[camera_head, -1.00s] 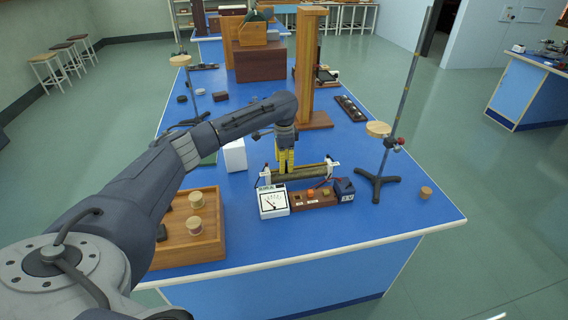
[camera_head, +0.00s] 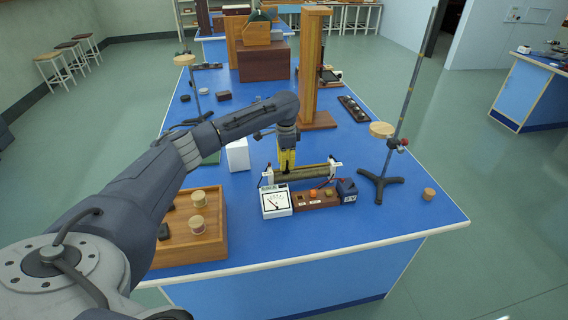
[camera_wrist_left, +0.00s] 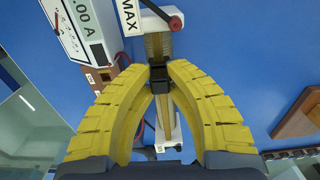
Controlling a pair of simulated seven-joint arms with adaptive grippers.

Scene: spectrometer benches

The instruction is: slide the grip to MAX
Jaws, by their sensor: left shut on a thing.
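My left gripper (camera_head: 287,167) points down over the sliding rheostat (camera_head: 308,174) on the blue bench. Its yellow fingers are shut on the small black grip (camera_wrist_left: 159,78), seen between the fingertips in the left wrist view. The grip sits on the rheostat's rod above the ribbed coil (camera_wrist_left: 155,45). A white MAX label (camera_wrist_left: 128,15) stands beside the top end of the coil in that view, a short way from the grip. The fingers hide part of the coil. My right gripper is not in view.
A white meter (camera_head: 276,201) and a wooden strip (camera_head: 318,198) with a dark block stand just in front of the rheostat. A wooden tray (camera_head: 206,245) lies at the left. A retort stand (camera_head: 384,180) is at the right. A white box (camera_head: 238,155) stands left of the gripper.

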